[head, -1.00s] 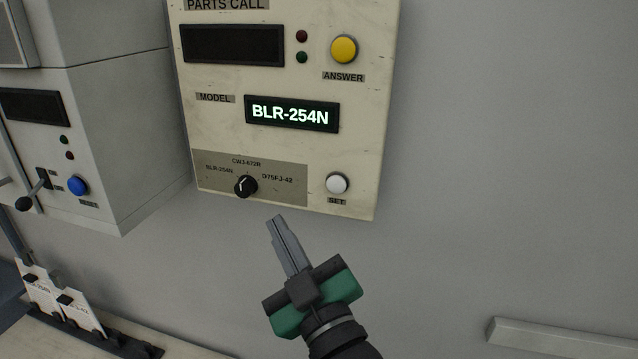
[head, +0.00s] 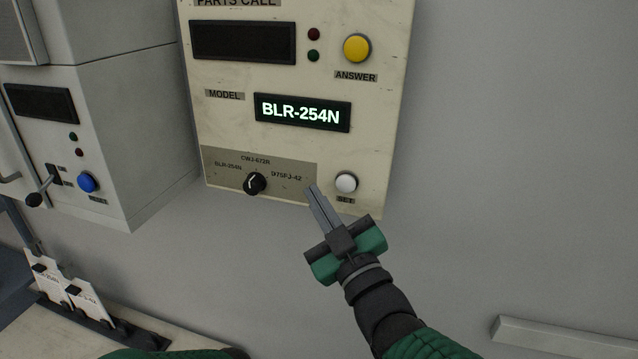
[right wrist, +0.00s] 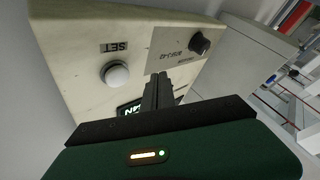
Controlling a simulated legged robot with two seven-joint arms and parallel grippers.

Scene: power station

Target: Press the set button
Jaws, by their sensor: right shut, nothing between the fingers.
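The set button (head: 346,183) is a white round button at the lower right of the cream panel (head: 222,120). In the right wrist view the white button (right wrist: 116,74) sits beside its SET label, left of my fingers. My right gripper (head: 312,188) is shut and empty. Its fingertips appear just left of the button in the head view, apart from it; the exact distance to the panel is hard to judge. It also shows in the right wrist view (right wrist: 157,78). The left gripper is not in view; a green arm part of mine shows at the bottom edge.
The black selector knob (head: 255,183) is left of my fingers. The lit display (head: 302,112) reads BLR-254N. A yellow ANSWER button (head: 357,48) is higher up. A grey box with a blue button (head: 88,182) and a lever stands at left.

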